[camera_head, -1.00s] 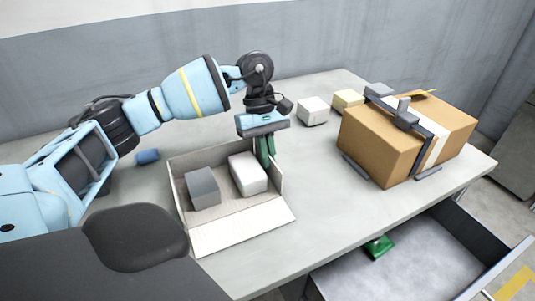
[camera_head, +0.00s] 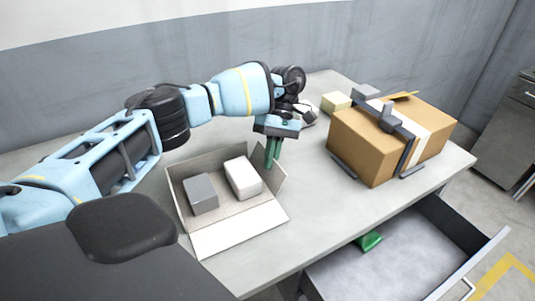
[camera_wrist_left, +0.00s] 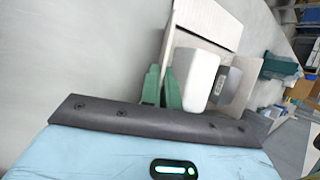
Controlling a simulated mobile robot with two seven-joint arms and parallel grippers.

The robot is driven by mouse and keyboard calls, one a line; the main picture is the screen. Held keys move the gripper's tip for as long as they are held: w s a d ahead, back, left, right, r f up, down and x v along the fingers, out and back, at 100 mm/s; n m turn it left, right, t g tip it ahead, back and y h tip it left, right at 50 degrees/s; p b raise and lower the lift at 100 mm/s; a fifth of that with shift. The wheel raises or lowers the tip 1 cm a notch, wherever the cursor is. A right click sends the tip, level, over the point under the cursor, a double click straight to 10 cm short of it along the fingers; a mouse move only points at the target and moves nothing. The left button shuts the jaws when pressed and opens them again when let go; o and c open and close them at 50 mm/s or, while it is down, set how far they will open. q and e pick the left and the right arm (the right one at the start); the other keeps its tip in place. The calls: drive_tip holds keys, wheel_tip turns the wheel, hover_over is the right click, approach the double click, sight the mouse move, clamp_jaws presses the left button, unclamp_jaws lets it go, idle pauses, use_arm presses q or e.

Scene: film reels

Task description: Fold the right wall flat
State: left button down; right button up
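The open carton (camera_head: 236,244) stands on the table. Its front wall lies flat and its left and back walls stand up. Its right wall (camera_head: 273,180) leans outward. In the carton are a grey block (camera_head: 201,193) and a white block (camera_head: 243,178), which show in the left wrist view as the grey block (camera_wrist_left: 229,88) and the white block (camera_wrist_left: 201,80). My left gripper (camera_head: 272,157) points down by the back end of the right wall. Its green fingers (camera_wrist_left: 161,88) are close together and hold nothing visible; contact with the wall is unclear. My right gripper is out of view.
A taped brown box (camera_head: 365,148) with a grey clamp-like frame stands to the right. A cream block (camera_head: 336,102) lies behind it. An open drawer (camera_head: 400,255) with a green item (camera_head: 369,241) juts out at the front. Table space between carton and brown box is clear.

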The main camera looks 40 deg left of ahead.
use_arm(q)
drive_tip(key=shift+w+d+g, duration=0.1)
drive_tip(key=shift+w+g, duration=0.15)
drive_tip(key=shift+g, duration=0.35)
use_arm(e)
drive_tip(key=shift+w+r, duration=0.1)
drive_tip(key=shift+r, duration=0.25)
use_arm(q)
drive_tip(key=shift+w+d+f+y+p, duration=0.1)
drive_tip(key=shift+f+y+p, duration=0.15)
drive_tip(key=shift+y+p, duration=0.05)
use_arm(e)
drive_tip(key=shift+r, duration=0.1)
use_arm(q)
drive_tip(key=c, duration=1.9)
unclamp_jaws()
drive_tip(key=shift+c, duration=0.2)
